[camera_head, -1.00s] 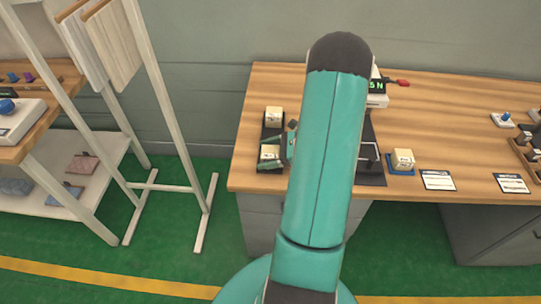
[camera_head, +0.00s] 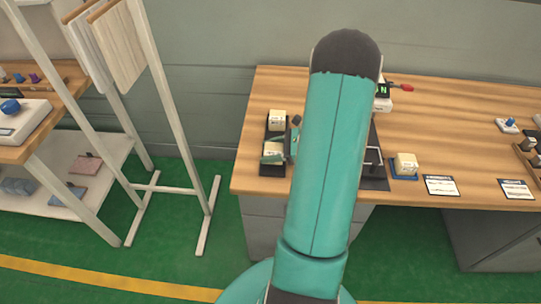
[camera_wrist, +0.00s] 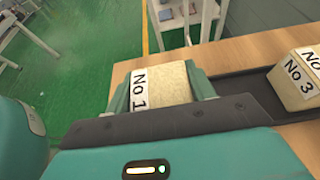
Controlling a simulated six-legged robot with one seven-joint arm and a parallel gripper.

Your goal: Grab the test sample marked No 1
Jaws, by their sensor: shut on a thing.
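The test sample marked No 1 (camera_wrist: 168,84) is a cream block with a white label on one side in the wrist view. The teal fingers of my gripper (camera_wrist: 162,88) lie on both sides of it, shut on it. In the head view the sample (camera_head: 272,149) shows at the front end of a dark tray (camera_head: 271,171) on the left part of the table, with a gripper finger (camera_head: 274,159) in front of it. The block marked No 3 (camera_wrist: 297,80) stands apart at the right in the wrist view. Whether the held sample touches the tray is hard to tell.
My arm hides the middle of the wooden table (camera_head: 456,120). A block on a blue base (camera_head: 404,175) and white cards (camera_head: 441,185) lie to the right. A white rack with hanging panels (camera_head: 120,50) stands left, with green floor between.

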